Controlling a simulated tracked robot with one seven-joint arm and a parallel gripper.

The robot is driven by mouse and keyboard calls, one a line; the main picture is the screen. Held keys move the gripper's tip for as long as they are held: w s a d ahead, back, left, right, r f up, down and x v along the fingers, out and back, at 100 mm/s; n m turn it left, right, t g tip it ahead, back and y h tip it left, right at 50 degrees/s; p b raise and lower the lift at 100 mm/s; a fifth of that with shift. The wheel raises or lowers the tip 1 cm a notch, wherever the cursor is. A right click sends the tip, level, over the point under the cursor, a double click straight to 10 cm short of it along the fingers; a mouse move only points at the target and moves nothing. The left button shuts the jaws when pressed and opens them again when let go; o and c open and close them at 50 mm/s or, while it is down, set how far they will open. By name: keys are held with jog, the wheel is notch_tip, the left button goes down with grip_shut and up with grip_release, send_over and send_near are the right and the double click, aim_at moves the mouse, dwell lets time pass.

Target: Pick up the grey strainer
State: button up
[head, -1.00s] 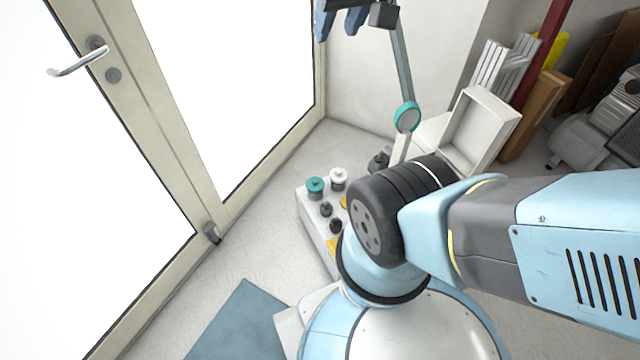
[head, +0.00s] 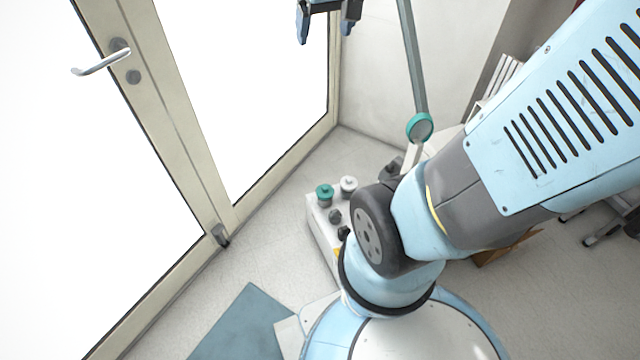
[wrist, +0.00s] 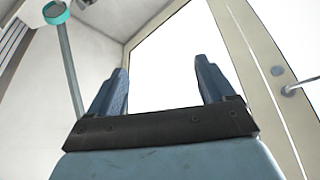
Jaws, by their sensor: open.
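I cannot make out a grey strainer in either view. My gripper (head: 326,22) is at the top edge of the head view, in front of the glass door and near the wall corner. In the wrist view my gripper (wrist: 163,68) shows two blue fingers spread wide apart with nothing between them.
A glass door (head: 180,100) with a lever handle (head: 102,62) stands at left. A white unit (head: 322,225) with teal and white caps is on the floor beside my base. A grey pole with a teal ring (head: 420,127) rises behind it. A blue mat (head: 240,325) lies on open floor.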

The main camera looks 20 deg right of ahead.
jog(key=w+d+f+g, duration=0.1)
jog(key=w+d+f, duration=0.2)
jog(key=w+f, duration=0.7)
jog(key=w+d+f+g, duration=0.1)
jog(key=w+d+f, duration=0.1)
jog(key=w+f, duration=0.8)
jog(key=g, duration=0.3)
send_over(335, 215)
jog(key=w, duration=0.1)
notch_tip(335, 215, down, 53)
jog(key=f, duration=0.8)
jog(key=shift+w+d+f, duration=0.1)
jog(key=shift+d, duration=0.1)
jog(key=shift+s+d+f, duration=0.1)
jog(key=shift+s+f, duration=0.05)
jog(key=shift+f, duration=0.8)
jog(key=shift+s+f, duration=0.15)
jog(key=shift+f, duration=1.65)
jog(key=shift+c, duration=0.3)
